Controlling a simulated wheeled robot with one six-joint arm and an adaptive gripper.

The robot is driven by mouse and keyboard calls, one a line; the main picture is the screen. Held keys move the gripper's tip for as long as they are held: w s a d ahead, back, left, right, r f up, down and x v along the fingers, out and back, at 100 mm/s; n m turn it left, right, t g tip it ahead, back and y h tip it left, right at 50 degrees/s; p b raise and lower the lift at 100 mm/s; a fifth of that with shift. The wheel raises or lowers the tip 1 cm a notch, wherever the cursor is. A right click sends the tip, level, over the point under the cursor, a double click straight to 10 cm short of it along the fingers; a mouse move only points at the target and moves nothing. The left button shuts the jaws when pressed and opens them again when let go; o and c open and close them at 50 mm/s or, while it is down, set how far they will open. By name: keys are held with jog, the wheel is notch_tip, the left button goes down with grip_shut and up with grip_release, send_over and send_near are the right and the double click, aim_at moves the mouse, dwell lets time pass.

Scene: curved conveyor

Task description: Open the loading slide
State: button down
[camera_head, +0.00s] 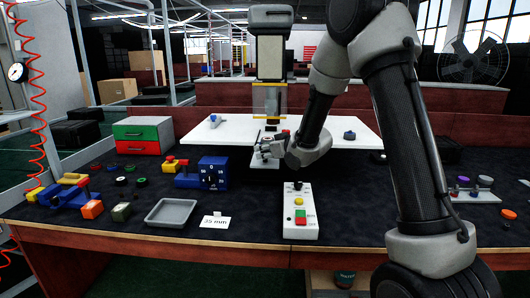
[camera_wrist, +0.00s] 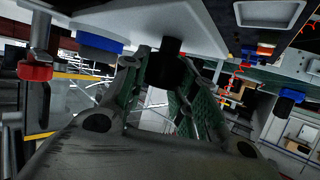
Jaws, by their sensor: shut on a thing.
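The white machine (camera_head: 220,134) has a wide flat top and stands at the back of the dark bench. A small pale plate (camera_head: 263,163), which looks like the loading slide, shows at its front middle, partly hidden by my gripper. My gripper (camera_head: 268,146) is at this front middle. In the wrist view my gripper (camera_wrist: 166,85) is shut on a black knob (camera_wrist: 167,62) that joins a pale surface above it. The fingers cover the knob's lower end. How far the slide stands out cannot be told.
A control box (camera_head: 300,222) with coloured buttons stands in front of my gripper. A grey tray (camera_head: 171,212), a "35 mm" card (camera_head: 214,222), a blue block (camera_head: 213,172) and a drawer unit (camera_head: 143,135) are to the left. My arm covers much of the right side.

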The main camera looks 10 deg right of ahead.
jog(key=c, duration=1.1)
grip_release()
jog(key=v, duration=1.2)
jog(key=shift+d+f, duration=0.15)
